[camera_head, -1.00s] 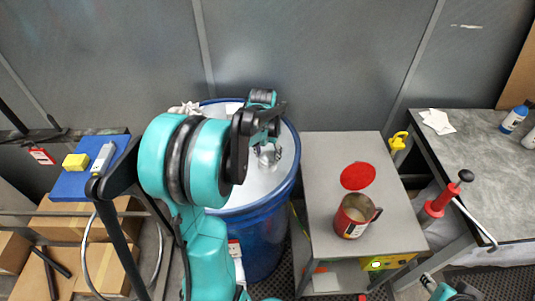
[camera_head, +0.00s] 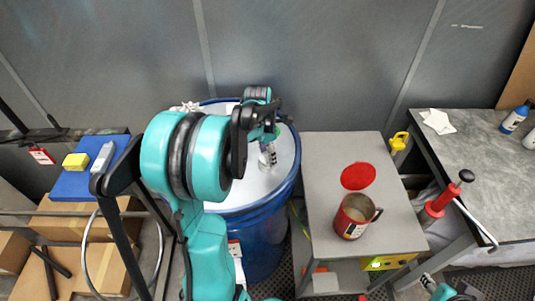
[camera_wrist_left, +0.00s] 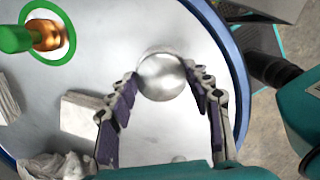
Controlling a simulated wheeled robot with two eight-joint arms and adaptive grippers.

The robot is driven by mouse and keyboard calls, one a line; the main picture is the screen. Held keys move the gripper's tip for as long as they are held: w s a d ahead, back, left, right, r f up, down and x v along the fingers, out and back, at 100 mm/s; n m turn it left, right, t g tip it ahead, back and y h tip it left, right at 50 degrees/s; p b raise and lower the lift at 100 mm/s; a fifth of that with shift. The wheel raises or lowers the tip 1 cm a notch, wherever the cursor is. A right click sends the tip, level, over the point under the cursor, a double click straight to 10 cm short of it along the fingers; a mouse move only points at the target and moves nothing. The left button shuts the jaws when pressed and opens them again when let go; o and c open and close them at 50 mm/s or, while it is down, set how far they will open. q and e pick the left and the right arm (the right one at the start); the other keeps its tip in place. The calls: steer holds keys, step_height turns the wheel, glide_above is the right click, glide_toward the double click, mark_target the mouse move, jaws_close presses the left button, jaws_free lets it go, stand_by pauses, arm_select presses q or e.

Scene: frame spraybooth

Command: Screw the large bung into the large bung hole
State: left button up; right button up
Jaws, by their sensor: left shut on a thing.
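A blue drum (camera_head: 258,240) with a pale grey top stands in the middle of the head view. My left gripper (camera_head: 267,150) is over the right part of its top. In the left wrist view my left gripper (camera_wrist_left: 162,88) has its fingers on both sides of a round silver piece (camera_wrist_left: 163,75), seemingly the large bung, and is shut on it. The silver piece shows below the gripper in the head view (camera_head: 267,158). The large bung hole cannot be made out; I cannot tell whether the piece sits in it. A small part of my right arm shows at the bottom right.
A green ring (camera_wrist_left: 70,42) around a copper-coloured fitting with a green rod lies on the drum top. A crumpled cloth (camera_wrist_left: 55,165) and a pale block (camera_wrist_left: 82,115) lie there too.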

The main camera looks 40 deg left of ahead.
mark_target(265, 159)
arm_select(q)
steer(key=shift+d+m, duration=0.1)
steer(key=shift+m, duration=0.4)
steer(key=o, duration=1.3)
steer(key=shift+d, duration=0.1)
step_height(265, 159, up, 12)
steer(key=s, duration=0.1)
steer(key=s+d+f+m+t+b, duration=0.1)
steer(key=s+d+f+m+t, duration=0.1)
steer(key=d+m, duration=0.5)
steer(key=s+d+f+m+t+b, duration=0.1)
steer(key=s+d+m, duration=0.4)
steer(key=m, duration=0.8)
steer(key=s+d+f+m+t+b, duration=0.1)
steer(key=s+d+f+m+t, duration=0.2)
steer(key=d+m, duration=0.6)
steer(key=shift+s+d+f+m+y, duration=0.2)
steer(key=shift+s+f+m, duration=0.15)
steer(key=shift+f, duration=0.15)
steer(key=shift+s+d+f+m+y, duration=0.15)
steer(key=shift+s+f+m, duration=0.15)
steer(key=shift+f, duration=0.15)
